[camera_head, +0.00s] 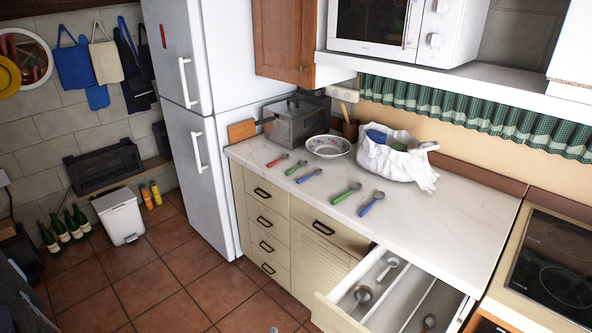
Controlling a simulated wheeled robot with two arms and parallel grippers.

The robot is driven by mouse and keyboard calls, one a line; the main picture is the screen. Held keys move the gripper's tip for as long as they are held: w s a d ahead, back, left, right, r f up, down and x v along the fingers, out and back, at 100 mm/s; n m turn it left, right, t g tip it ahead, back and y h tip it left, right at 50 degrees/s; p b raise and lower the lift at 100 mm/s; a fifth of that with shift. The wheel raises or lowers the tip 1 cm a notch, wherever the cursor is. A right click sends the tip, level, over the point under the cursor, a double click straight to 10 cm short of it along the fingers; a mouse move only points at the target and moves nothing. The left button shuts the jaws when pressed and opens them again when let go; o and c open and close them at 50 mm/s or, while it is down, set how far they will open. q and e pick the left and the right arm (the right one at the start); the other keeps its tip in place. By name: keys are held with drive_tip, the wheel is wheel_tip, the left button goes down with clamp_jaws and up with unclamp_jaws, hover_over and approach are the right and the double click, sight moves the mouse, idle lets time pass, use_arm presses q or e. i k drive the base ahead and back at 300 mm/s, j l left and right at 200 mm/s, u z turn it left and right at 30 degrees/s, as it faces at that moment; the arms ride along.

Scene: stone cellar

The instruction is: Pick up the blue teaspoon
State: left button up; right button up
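Several spoons with coloured handles lie in a loose row on the white countertop (420,215). A smaller blue-handled spoon (309,176), the size of a teaspoon, lies in front of the patterned bowl. A larger blue-handled spoon (372,203) lies at the right end of the row. Between them lies a larger green-handled spoon (346,192). A small green-handled spoon (296,168) and a red-handled spoon (278,160) lie to the left. Nothing covers either blue spoon.
A drawer (335,314) stands open below the counter, with ladles or large spoons inside. The bowl (328,146), a white bag (396,160) and a grey appliance (296,121) stand behind the spoons. A fridge (205,120) is left.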

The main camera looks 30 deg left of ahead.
sight(317, 171)
drive_tip(key=i+u, duration=0.25)
drive_tip(key=u, duration=0.15)
drive_tip(key=i+j+u, duration=0.15)
drive_tip(key=u, duration=0.25)
drive_tip(key=i+u, duration=0.2)
drive_tip(key=u, duration=0.2)
drive_tip(key=i+u, duration=0.25)
drive_tip(key=u, duration=0.15)
drive_tip(key=i+u, duration=0.2)
drive_tip(key=u, duration=0.2)
drive_tip(key=i+j+u, duration=0.15)
drive_tip(key=i, duration=0.55)
drive_tip(key=z, duration=0.45)
drive_tip(key=i+l+z, duration=0.1)
drive_tip(key=z, duration=0.4)
drive_tip(key=i+z, duration=0.1)
drive_tip(key=z, duration=0.35)
drive_tip(key=i+l+z, duration=0.2)
drive_tip(key=l+z, duration=0.15)
drive_tip(key=i+l+z, duration=0.35)
drive_tip(key=k+l, duration=0.05)
